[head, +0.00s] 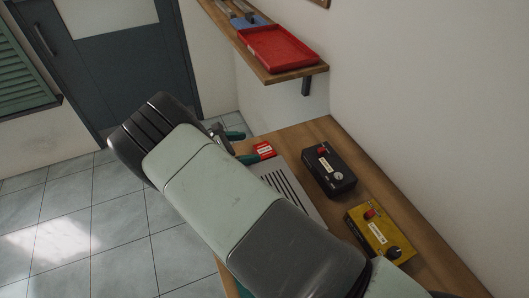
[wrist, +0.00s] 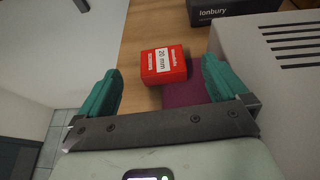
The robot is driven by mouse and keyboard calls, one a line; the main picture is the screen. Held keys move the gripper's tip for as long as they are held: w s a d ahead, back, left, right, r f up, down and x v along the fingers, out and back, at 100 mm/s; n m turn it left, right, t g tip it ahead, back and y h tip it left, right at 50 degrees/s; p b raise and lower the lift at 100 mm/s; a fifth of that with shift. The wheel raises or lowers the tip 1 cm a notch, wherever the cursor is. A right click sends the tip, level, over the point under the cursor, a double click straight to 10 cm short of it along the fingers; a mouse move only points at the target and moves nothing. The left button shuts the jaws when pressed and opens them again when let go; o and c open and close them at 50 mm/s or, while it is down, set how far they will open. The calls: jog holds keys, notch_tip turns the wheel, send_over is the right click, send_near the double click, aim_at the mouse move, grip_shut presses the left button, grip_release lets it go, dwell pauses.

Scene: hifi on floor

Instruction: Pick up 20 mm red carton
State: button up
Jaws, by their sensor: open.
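The red carton (wrist: 163,65) has a white label reading "20 mm" and sits on the wooden surface, ahead of my gripper in the wrist view. It also shows small in the head view (head: 264,150), beside my arm. My gripper (wrist: 162,88) is open, with its two green fingers apart and nothing between them. The carton lies just beyond the fingertips, roughly midway between them. In the head view my arm hides much of the gripper, with green finger parts (head: 238,146) showing near the carton.
A purple item (wrist: 187,94) lies right by the carton. A grey slotted box (head: 290,190) stands close on the right. A black box (head: 329,169) and a yellow box (head: 380,232) stand along the wall. A shelf (head: 318,69) above holds a red tray (head: 278,49).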

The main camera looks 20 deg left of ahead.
aim_at(262, 150)
jog(key=shift+f, duration=0.95)
jog(key=shift+w+d+f, duration=0.1)
jog(key=shift+w+f, duration=0.05)
jog(key=x, duration=0.7)
jog(key=shift+f, duration=0.1)
